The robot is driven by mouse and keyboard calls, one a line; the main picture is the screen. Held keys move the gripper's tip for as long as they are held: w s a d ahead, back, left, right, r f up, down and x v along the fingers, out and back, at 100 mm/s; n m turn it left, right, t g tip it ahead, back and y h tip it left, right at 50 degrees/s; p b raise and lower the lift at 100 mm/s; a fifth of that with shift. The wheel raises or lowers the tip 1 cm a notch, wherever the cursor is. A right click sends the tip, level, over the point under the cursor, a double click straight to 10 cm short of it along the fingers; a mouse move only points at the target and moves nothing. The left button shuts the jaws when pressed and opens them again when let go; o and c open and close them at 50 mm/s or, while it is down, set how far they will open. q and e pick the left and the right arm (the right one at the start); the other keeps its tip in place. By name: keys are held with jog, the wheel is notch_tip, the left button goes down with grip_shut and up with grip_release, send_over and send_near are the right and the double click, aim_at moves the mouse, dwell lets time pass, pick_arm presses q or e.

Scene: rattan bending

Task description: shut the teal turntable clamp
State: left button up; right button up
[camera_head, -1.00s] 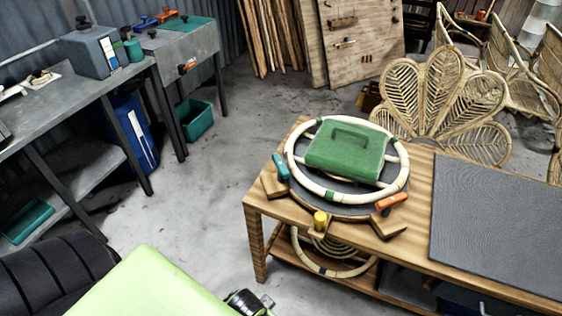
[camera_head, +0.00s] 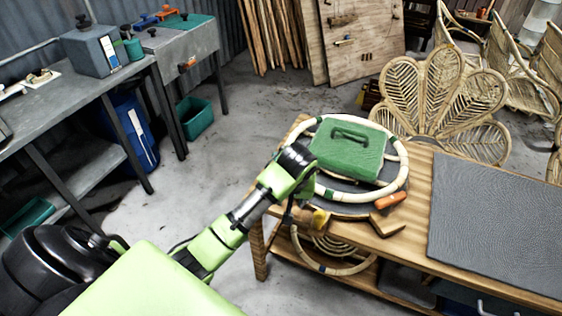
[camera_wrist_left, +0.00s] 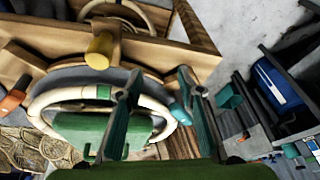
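The teal clamp (camera_wrist_left: 180,113) shows in the left wrist view at the rim of the turntable (camera_wrist_left: 68,76), beside the right-hand finger and partly covered by it. In the head view my left arm hides this clamp. My left gripper (camera_wrist_left: 160,76) is open, its two dark fingers apart over the rattan ring, with nothing held between them. Contact with the clamp cannot be told. The pale rattan ring (camera_head: 399,172) lies on the turntable with a green weight (camera_head: 349,158) on it. My right gripper is not in view.
An orange clamp (camera_head: 390,200) and a yellow clamp (camera_head: 320,219) sit around the turntable, the yellow one close to my left arm. The wooden table (camera_head: 418,232) carries a dark mat (camera_head: 500,222) at right. A peacock-shaped rattan chair back (camera_head: 440,100) stands behind.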

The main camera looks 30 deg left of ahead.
pick_arm(q)
jog(key=w+a+r+n+y, duration=0.1)
jog(key=w+a+r+n, duration=0.4)
jog(key=w+a+r, duration=0.45)
jog(key=x, duration=0.4)
jog(key=p+x, duration=0.1)
jog(key=x, duration=0.2)
jog(key=d+x, duration=0.1)
jog(key=x, duration=0.3)
jog(key=shift+w+a+f+p, duration=0.1)
jog(key=shift+w+f+p, duration=0.15)
jog(key=shift+f+p, duration=0.15)
grip_shut()
